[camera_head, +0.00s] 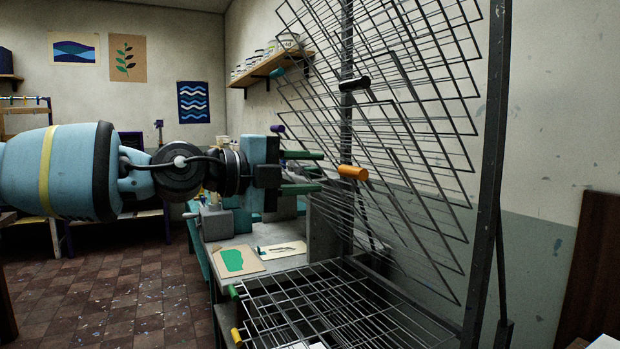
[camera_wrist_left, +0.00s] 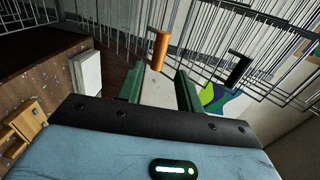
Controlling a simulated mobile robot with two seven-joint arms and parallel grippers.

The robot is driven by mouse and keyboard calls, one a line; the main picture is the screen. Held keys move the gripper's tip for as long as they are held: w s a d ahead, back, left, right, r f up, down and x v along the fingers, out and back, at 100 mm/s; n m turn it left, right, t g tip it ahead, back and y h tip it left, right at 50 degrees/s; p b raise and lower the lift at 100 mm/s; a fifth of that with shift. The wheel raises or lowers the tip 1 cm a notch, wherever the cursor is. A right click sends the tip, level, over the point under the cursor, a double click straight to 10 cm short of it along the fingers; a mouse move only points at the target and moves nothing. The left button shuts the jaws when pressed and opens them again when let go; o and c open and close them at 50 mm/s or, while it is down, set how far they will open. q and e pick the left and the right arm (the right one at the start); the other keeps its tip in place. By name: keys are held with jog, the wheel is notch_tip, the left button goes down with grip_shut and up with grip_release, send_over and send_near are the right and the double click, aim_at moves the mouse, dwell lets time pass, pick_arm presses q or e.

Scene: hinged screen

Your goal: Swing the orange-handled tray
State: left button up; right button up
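The orange handle (camera_head: 352,173) juts from one of several steeply tilted wire trays in the metal rack. The trays' wires overlap, so I cannot clearly trace which grid belongs to it. My left gripper (camera_head: 320,172) is open, its two green fingers pointing at the handle from the left. In the left wrist view the orange handle (camera_wrist_left: 161,50) stands at the gap between the green fingertips (camera_wrist_left: 159,70), slightly beyond them. The fingers do not close on it. My right gripper is not in view.
A black handle (camera_head: 355,84) and a teal handle (camera_head: 277,73) sit on raised trays above. Flat lower trays have a green handle (camera_head: 233,292) and a yellow handle (camera_head: 237,337). A grey bench (camera_head: 285,264) with prints stands behind. The rack post (camera_head: 489,180) is at right. Open floor lies left.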

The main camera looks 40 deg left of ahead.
aim_at(347, 172)
pick_arm(q)
jog(key=b+x, duration=0.2)
jog(key=x, duration=0.3)
jog(key=shift+w+f+b, duration=0.2)
jog(key=shift+f+b, duration=0.1)
jog(key=shift+b, duration=0.1)
jog(key=shift+b+x, duration=0.3)
jog(key=shift+x, duration=0.9)
jog(key=shift+w+r, duration=0.1)
jog(key=shift+r, duration=0.05)
jog(key=shift+c, duration=0.6)
grip_shut()
jog(key=s+a+f+b, duration=0.1)
jog(key=s+a+f, duration=0.1)
jog(key=s+f, duration=0.4)
jog(key=shift+s+a+f, duration=0.25)
jog(key=shift+a+f, duration=0.05)
jog(key=shift+f, duration=0.45)
